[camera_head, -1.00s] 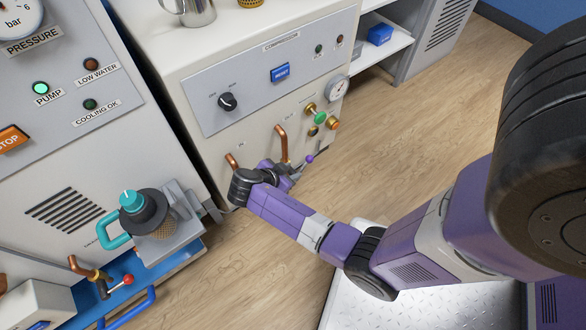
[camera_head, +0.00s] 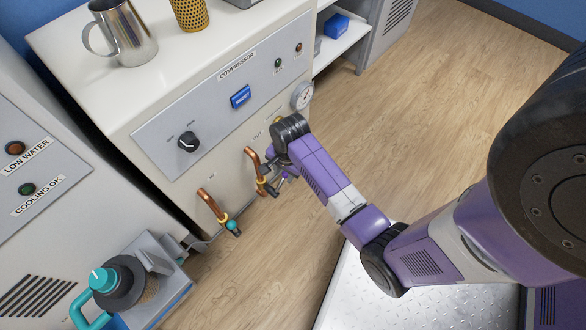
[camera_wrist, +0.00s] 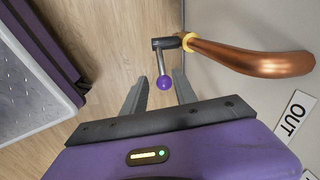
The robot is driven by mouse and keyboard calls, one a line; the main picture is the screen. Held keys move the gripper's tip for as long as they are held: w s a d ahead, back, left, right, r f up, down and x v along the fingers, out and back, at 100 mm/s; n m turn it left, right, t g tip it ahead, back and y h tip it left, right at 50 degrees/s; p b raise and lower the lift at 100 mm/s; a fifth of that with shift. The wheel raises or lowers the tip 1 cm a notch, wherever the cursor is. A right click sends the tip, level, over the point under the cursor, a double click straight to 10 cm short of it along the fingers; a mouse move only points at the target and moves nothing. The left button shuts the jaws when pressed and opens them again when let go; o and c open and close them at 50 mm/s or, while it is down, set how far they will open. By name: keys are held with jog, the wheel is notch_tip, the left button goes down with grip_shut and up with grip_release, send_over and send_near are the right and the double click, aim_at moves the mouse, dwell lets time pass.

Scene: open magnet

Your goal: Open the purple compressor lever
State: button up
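The purple compressor lever is a short metal handle with a purple ball (camera_wrist: 164,83) at its tip. In the wrist view it hangs from a dark valve body (camera_wrist: 165,43) at the end of a copper pipe (camera_wrist: 250,61) by an OUT label. My gripper (camera_wrist: 160,88) is open, its fingers on either side of the ball, with visible gaps. Whether the ball lies fully between the fingertips in depth I cannot tell. In the head view my gripper (camera_head: 282,180) is beside the right copper pipe (camera_head: 254,163) and hides the lever.
The compressor (camera_head: 140,115) front stands beside my gripper. A second copper pipe (camera_head: 208,202) with a teal-ended valve (camera_head: 232,226) is to the left. A gauge (camera_head: 302,95) is above right. The wooden floor to the right is open.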

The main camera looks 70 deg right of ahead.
aim_at(283, 179)
jog(key=shift+w+d+f+b, duration=0.1)
jog(key=shift+d+f+b, duration=0.1)
jog(key=shift+d+b, duration=0.1)
jog(key=f+b, duration=0.1)
jog(key=f, duration=0.1)
jog(key=f+b, duration=0.1)
jog(key=f, duration=0.1)
jog(key=w+f+b, duration=0.1)
jog(key=f, duration=0.2)
jog(key=shift+b, duration=0.35)
grip_shut()
jog(key=shift+s, duration=0.1)
dwell(0.8)
